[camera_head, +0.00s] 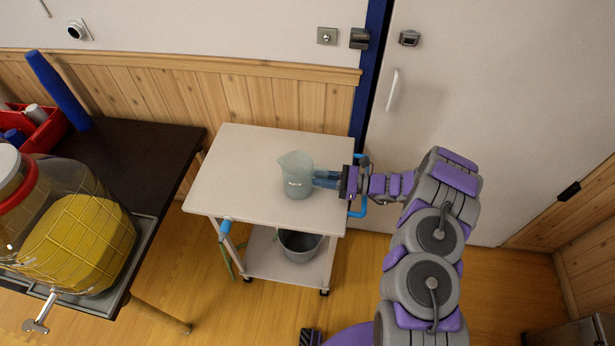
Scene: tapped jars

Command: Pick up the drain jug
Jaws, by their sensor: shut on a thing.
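A pale translucent jug (297,175) stands upright on the top shelf of a white cart (240,150), right of its middle. My gripper (318,179) reaches in from the right at the height of the jug. It is shut on the jug's right side, where a handle may be; the fingers hide that part. The jug appears to rest on the cart top; I cannot tell if there is a small gap under it.
A large jar (75,235) with yellow liquid and a metal tap (40,318) sits on a tray on the dark table (150,150) at left. A grey bucket (300,244) is on the cart's lower shelf. A blue cart handle (358,209) is just below my wrist.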

